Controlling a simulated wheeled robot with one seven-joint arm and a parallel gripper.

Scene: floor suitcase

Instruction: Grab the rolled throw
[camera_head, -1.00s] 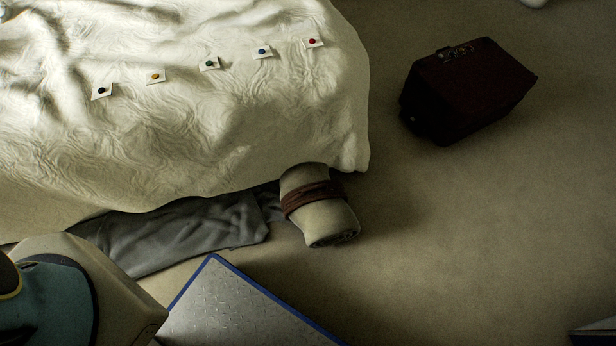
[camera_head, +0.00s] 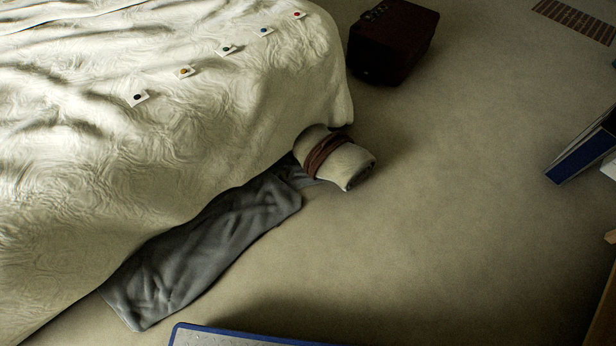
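The rolled throw (camera_head: 346,165) is a cream roll with a dark reddish-brown band around its middle. It lies on the floor at the foot of the bed, at the corner of the hanging cover, partly beneath the cover's edge. Its near right end faces the open floor. It touches or overlaps the end of a grey cloth (camera_head: 215,245); I cannot tell which. My gripper is not in this view.
The bed with its cream cover (camera_head: 240,110) fills the left, with several small cards on top. A dark red suitcase (camera_head: 393,40) stands beyond the throw. A blue-edged thing (camera_head: 582,155) is at the right. A floor vent (camera_head: 580,18) is far right. Carpet (camera_head: 450,200) right of the throw is clear.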

